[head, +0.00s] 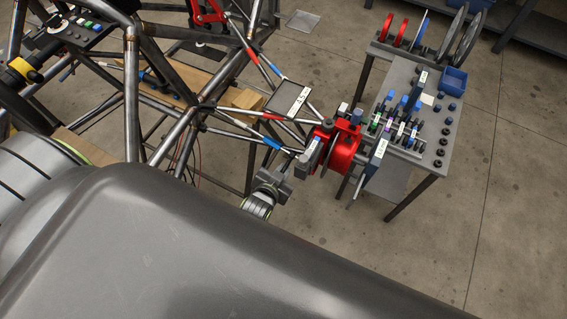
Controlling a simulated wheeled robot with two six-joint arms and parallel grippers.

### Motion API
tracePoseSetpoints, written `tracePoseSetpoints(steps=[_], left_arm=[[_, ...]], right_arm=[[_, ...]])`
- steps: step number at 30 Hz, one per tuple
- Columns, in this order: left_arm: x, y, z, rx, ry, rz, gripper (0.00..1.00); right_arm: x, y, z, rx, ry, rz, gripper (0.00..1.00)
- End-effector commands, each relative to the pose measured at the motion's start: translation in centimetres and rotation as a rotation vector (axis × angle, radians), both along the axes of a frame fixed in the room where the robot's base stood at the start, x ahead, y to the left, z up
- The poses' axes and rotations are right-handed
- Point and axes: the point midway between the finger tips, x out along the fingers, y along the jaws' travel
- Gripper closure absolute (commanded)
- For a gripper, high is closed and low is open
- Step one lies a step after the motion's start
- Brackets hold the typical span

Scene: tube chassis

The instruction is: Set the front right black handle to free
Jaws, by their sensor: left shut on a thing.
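My left gripper (284,174) is in the middle of the head view, at the front corner of the tube chassis (131,95). It is shut on a small part just left of the red wheel hub unit (343,152). That part sits where the black handle would be, but the jaws hide most of it, so its position cannot be read. A white label plate (312,150) stands between the jaws and the red hub. My right gripper is not in view.
A grey table (424,160) to the right holds tools, black knobs and a blue bin (453,80). Red and grey discs (468,38) stand on a rack behind it. Red and blue banded suspension tubes (262,65) run close to my left gripper. The concrete floor at right is clear.

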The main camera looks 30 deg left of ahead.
Motion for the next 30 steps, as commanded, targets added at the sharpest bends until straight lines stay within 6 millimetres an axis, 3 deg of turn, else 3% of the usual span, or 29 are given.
tracePoseSetpoints(steps=[1, 9, 26, 27, 30], left_arm=[[0.0, 0.0, 0.6, 0.002, 0.022, 0.001, 1.0], [-0.3, 0.0, 0.8, 0.015, 0.109, 0.003, 1.0], [-0.4, 0.0, 0.7, 0.019, 0.135, 0.005, 1.0], [-0.4, 0.0, 0.7, 0.019, 0.135, 0.005, 0.83], [-0.4, 0.0, 0.7, 0.018, 0.134, 0.005, 0.7]], right_arm=[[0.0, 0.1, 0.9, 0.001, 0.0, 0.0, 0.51], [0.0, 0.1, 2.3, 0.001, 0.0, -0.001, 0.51], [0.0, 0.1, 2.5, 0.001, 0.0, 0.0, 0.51], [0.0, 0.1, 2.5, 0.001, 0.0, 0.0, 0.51], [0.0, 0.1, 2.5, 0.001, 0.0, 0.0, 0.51]])
